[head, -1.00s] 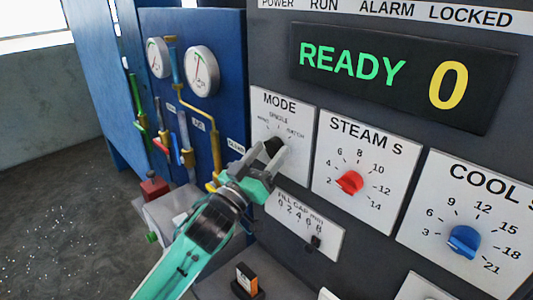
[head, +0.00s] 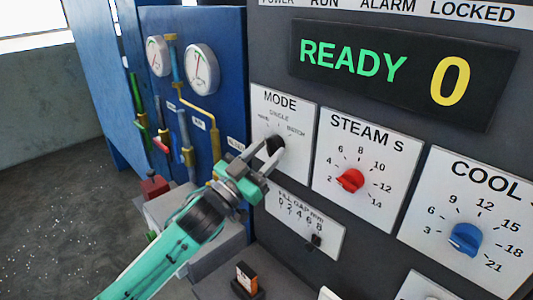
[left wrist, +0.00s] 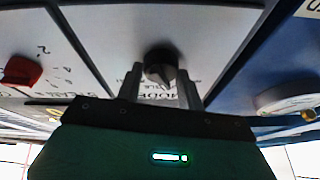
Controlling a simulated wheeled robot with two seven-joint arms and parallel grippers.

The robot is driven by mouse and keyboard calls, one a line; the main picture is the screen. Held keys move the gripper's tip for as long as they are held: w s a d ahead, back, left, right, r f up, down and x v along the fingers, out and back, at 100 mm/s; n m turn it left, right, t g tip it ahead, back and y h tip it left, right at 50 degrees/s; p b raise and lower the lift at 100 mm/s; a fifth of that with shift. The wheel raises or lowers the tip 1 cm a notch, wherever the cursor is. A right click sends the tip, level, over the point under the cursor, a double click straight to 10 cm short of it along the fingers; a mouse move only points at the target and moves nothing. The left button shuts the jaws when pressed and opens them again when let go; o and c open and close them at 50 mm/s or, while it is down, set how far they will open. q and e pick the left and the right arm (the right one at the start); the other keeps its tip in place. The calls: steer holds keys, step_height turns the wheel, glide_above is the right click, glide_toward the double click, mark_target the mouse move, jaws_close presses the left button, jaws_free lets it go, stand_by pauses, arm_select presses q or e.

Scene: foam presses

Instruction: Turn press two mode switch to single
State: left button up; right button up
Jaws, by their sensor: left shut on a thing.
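The mode switch is a black knob (head: 275,146) on a white plate (head: 297,122) headed MODE, with SINGLE lettered at the top of its dial and smaller labels to either side. My left gripper (head: 268,152) has its two grey fingers on either side of the knob and is shut on it. In the left wrist view the knob (left wrist: 160,66) sits between the fingertips, against the plate. The fingers partly cover the knob, and I cannot tell which label it points to. My right gripper is not in view.
A red steam knob (head: 350,181) and a blue cool knob (head: 465,239) are to the right. The fill gap slider (head: 315,241) is just below. The display (head: 400,75) reads READY 0. Gauges (head: 201,69) and pipes are on the blue cabinet at left.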

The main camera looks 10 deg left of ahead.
arm_select(q)
steer(key=m+g+h, duration=0.1)
steer(key=m, duration=0.2)
steer(key=m+g+h, duration=0.1)
steer(key=m, duration=0.2)
steer(key=shift+w+a+r+m+g+h, duration=0.1)
steer(key=shift+a+m+g+h, duration=0.05)
steer(key=shift+m+g+h, duration=0.2)
steer(key=o, duration=1)
